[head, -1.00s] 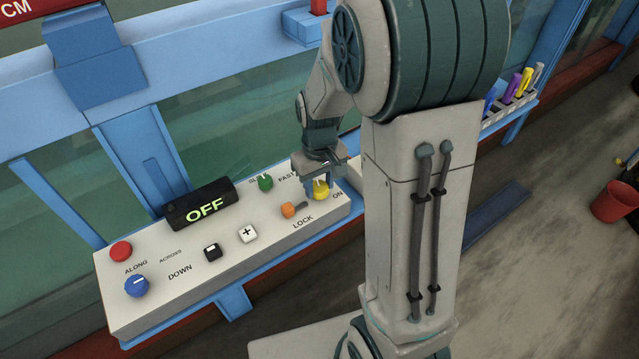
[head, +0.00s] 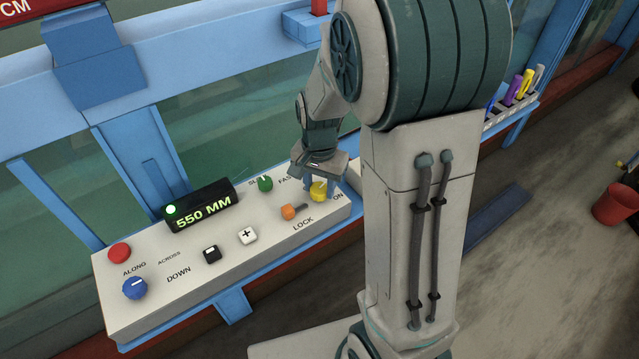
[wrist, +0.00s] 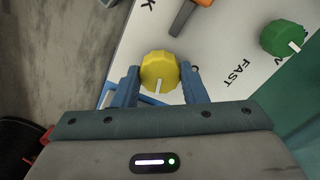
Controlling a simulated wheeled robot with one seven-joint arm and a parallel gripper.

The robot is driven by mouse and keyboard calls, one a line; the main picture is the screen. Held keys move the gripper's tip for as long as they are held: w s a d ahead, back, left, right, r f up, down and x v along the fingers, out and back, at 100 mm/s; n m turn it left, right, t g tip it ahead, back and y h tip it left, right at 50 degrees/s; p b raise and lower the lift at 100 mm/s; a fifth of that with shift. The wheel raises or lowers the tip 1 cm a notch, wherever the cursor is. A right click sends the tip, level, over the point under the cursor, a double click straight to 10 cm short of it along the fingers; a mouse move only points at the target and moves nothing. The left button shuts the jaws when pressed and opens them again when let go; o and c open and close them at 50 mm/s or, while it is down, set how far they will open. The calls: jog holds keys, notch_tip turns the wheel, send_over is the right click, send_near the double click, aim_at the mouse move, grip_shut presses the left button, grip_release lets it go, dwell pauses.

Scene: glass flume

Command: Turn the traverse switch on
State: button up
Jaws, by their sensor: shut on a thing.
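The traverse switch is a yellow knob (head: 318,191) near the right end of the white control panel, beside the printed word ON. It also shows in the wrist view (wrist: 159,70), between my gripper's two blue fingers, with its white pointer line toward the palm. My gripper (head: 316,183) is above the panel and shut on the yellow knob; the wrist view shows its fingers (wrist: 160,85) on either side of it. The display (head: 201,207) reads 550 MM with a lit green light.
The panel (head: 135,310) also carries an orange lever (head: 290,212) by LOCK, a green knob (head: 265,183), a white plus button (head: 248,235), a black button (head: 212,254), a blue knob (head: 135,288) and a red button (head: 119,253). A red bucket (head: 615,204) stands on the floor at right.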

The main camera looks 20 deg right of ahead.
aim_at(320, 188)
jog(key=shift+w+r+m, duration=0.1)
jog(key=shift+m, duration=1.5)
jog(key=o, duration=1)
jog(key=shift+c, duration=0.2)
notch_tip(320, 188, up, 14)
jog(key=shift+d, duration=0.1)
